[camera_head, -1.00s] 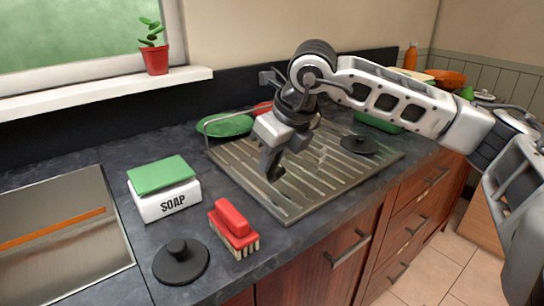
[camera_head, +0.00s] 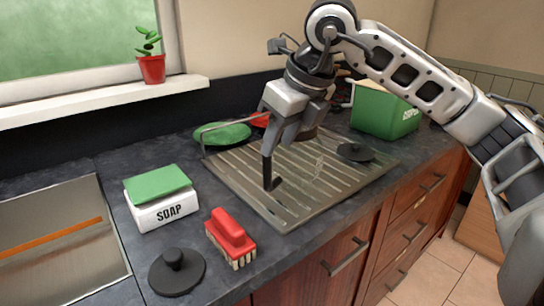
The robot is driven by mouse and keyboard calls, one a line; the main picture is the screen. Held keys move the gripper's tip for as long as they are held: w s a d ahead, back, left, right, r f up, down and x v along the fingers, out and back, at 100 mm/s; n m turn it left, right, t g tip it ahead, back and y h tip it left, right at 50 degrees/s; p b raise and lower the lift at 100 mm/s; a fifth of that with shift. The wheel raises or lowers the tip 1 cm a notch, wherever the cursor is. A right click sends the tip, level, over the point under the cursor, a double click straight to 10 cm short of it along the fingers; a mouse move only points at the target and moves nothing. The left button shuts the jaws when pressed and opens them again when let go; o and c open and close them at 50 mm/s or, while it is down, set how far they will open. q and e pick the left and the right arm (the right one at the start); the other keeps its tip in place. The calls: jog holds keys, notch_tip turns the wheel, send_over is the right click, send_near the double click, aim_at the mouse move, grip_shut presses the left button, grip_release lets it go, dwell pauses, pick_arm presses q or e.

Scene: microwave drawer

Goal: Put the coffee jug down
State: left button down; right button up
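My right gripper (camera_head: 288,157) points down over the ribbed draining board (camera_head: 235,178). Its long dark finger reaches close to the board; the other finger shows only partly, and the fingers look spread apart. A faint, clear glass-like outline (camera_head: 317,170), possibly the coffee jug, shows on the board just right of the fingers; it is too transparent to tell its shape or whether it touches the gripper. A black round lid with a knob (camera_head: 355,152) lies on the board's right part. My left gripper is out of view.
A green box with a partly hidden label (camera_head: 385,112) stands behind the board at the right. A green plate (camera_head: 222,134) lies at the back.

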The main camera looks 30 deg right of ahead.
jog(key=v, duration=0.4)
jog(key=shift+s+d+r, duration=0.1)
jog(key=shift+r, duration=0.1)
jog(key=shift+s, duration=0.1)
dwell(0.3)
